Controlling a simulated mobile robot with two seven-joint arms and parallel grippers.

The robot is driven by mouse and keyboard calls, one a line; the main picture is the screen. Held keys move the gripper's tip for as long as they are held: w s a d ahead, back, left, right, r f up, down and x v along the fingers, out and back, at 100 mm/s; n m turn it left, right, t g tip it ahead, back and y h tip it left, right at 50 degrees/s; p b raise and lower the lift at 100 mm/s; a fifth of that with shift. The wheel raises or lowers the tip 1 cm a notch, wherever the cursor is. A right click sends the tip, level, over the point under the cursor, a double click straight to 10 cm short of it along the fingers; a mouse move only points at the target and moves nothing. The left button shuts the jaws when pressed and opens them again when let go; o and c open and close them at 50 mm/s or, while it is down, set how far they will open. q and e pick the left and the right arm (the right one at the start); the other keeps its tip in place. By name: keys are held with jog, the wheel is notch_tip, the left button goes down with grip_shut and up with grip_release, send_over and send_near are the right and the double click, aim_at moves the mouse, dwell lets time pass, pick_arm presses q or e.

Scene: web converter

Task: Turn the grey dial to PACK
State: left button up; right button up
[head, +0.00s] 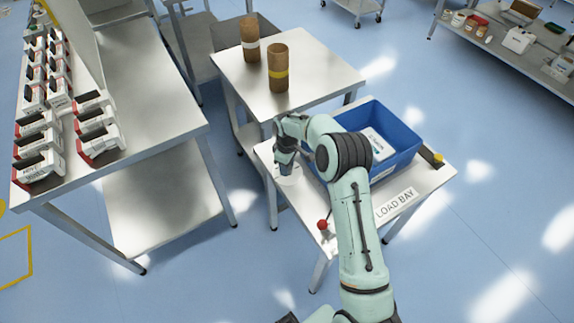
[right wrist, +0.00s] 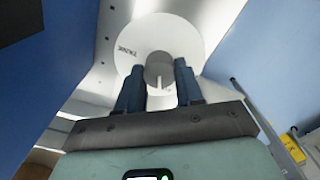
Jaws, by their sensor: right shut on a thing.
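The grey dial (right wrist: 158,66) is a round knob on a white disc (right wrist: 192,35) in the right wrist view. A pale pointer line on the knob points toward the bottom of that picture. Small dark lettering shows at the disc's left, too blurred to read surely; I cannot make out PACK. My right gripper (right wrist: 160,72) is shut on the dial, one dark finger on each side. In the head view my right gripper (head: 285,160) reaches down over the white disc (head: 289,178) on the small table's left part, hiding the knob. My left gripper is not in view.
The small table (head: 345,222) bears a blue crate (head: 405,150) close right of my gripper, a LOAD BAY sign and a red-ball lever (head: 322,225). Behind, a steel table (head: 325,80) holds two brown rolls. A bench of boxed items (head: 150,130) stands left.

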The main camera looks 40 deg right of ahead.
jog(key=m, duration=0.5)
jog(key=shift+m, duration=0.3)
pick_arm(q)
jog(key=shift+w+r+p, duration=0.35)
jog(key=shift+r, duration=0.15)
pick_arm(e)
jog(key=shift+d+m, duration=0.1)
jog(key=shift+m, duration=2.2)
jog(key=o, duration=1)
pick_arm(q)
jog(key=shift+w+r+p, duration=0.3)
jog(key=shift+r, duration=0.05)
pick_arm(e)
notch_tip(320, 180, up, 14)
jog(key=shift+f, duration=0.25)
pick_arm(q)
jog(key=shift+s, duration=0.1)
pick_arm(e)
jog(key=shift+f, duration=0.1)
